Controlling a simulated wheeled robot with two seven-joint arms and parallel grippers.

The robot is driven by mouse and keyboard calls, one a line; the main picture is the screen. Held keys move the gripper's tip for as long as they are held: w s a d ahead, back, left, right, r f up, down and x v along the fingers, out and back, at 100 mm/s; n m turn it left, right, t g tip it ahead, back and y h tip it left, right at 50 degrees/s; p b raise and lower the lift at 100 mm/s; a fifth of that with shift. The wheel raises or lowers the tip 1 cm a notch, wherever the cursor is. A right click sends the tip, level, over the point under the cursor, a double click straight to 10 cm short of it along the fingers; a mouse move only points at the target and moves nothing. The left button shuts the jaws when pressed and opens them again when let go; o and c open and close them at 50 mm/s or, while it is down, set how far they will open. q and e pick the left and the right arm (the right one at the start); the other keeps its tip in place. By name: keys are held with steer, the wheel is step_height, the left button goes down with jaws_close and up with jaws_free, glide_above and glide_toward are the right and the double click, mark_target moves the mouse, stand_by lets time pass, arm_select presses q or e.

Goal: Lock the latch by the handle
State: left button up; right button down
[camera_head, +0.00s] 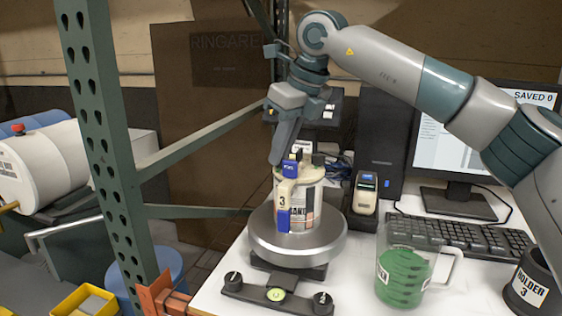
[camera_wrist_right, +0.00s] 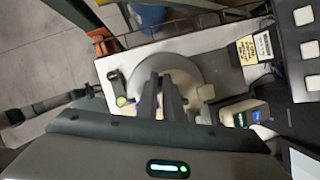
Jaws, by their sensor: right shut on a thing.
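A white can (camera_head: 306,212) with a cream lid and a label stands upright on a round metal scale (camera_head: 297,244). A cream part marked 3, with blue pieces, runs down its front left side. The upper blue piece (camera_head: 289,169) appears to be the latch handle. My right gripper (camera_head: 276,160) comes down from above, its fingertips shut at this handle; the exact grip is hidden. In the right wrist view, the gripper's fingers (camera_wrist_right: 160,100) reach over the scale (camera_wrist_right: 184,67) and cover part of the can. My left gripper is not seen.
A green post (camera_head: 105,150) stands left of the table. A clear jug (camera_head: 405,275) of green stuff and a black holder (camera_head: 531,283) stand at the right front. A small device (camera_head: 365,193), keyboard (camera_head: 462,235) and monitor (camera_head: 455,150) are behind them.

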steer(key=shift+f+m+t+b, duration=0.2)
steer(key=shift+m+t+b, duration=0.1)
steer(key=shift+m+b, duration=0.35)
steer(key=m+h+b, duration=0.1)
steer(key=m+b, duration=0.1)
steer(key=m, duration=0.2)
steer(key=shift+h+b, duration=0.3)
steer(key=shift+b, duration=0.1)
steer(key=m+b, duration=0.1)
steer(key=m, duration=0.1)
steer(key=m+t+h+b, duration=0.1)
steer(key=m, duration=0.1)
steer(key=shift+a+r+h, duration=0.1)
steer(key=shift+h, duration=0.2)
arm_select(q)
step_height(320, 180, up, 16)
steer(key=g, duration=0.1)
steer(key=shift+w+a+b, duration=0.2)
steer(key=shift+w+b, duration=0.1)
steer(key=shift+b, duration=0.15)
arm_select(e)
steer(key=shift+r+m+h, duration=0.1)
steer(key=shift+m+h, duration=0.3)
steer(key=shift+m, duration=0.75)
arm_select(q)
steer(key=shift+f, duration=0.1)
arm_select(e)
steer(key=c, duration=1.9)
jaws_free()
